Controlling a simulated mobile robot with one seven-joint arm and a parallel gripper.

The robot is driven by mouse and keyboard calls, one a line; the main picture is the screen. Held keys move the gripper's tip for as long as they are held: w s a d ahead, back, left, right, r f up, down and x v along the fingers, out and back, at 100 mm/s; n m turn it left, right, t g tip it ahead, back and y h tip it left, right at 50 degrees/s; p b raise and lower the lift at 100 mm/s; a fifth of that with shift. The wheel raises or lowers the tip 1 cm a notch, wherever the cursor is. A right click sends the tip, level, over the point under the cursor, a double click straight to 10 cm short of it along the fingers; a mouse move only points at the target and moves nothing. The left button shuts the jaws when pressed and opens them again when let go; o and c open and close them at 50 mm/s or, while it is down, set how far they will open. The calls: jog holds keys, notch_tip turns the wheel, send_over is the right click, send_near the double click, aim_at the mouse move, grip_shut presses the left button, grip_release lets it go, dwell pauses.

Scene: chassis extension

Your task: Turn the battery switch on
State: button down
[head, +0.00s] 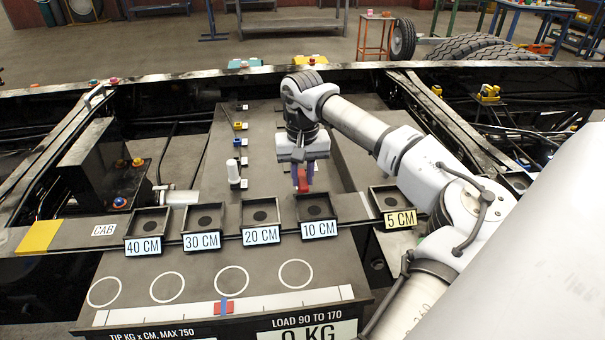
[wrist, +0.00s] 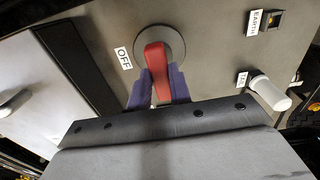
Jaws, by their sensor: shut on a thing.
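The battery switch has a red handle (wrist: 155,62) on a round grey base (wrist: 174,40), with an "OFF" label (wrist: 124,58) to its left in the wrist view. My gripper (wrist: 158,88) is shut on the red handle, with a purple finger on each side of it. In the head view the red handle (head: 302,180) shows below my gripper (head: 301,172), over the grey panel behind the row of trays. My fingers and gripper body hide the lower part of the handle. No "ON" label is visible.
A white knob (wrist: 268,92) and a small switch marked "EARTH" (wrist: 275,18) are right of the handle. Square trays labelled 10 CM (head: 318,230), 20 CM (head: 262,235) and 5 CM (head: 400,219) stand in front. A black chassis rail (head: 190,75) runs behind.

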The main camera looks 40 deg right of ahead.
aim_at(303, 179)
dwell(0.3)
jog(key=c, duration=1.3)
grip_release()
notch_tip(303, 179, up, 14)
jog(key=shift+f+b, duration=0.1)
jog(key=shift+b, duration=0.7)
jog(key=shift+s, duration=0.1)
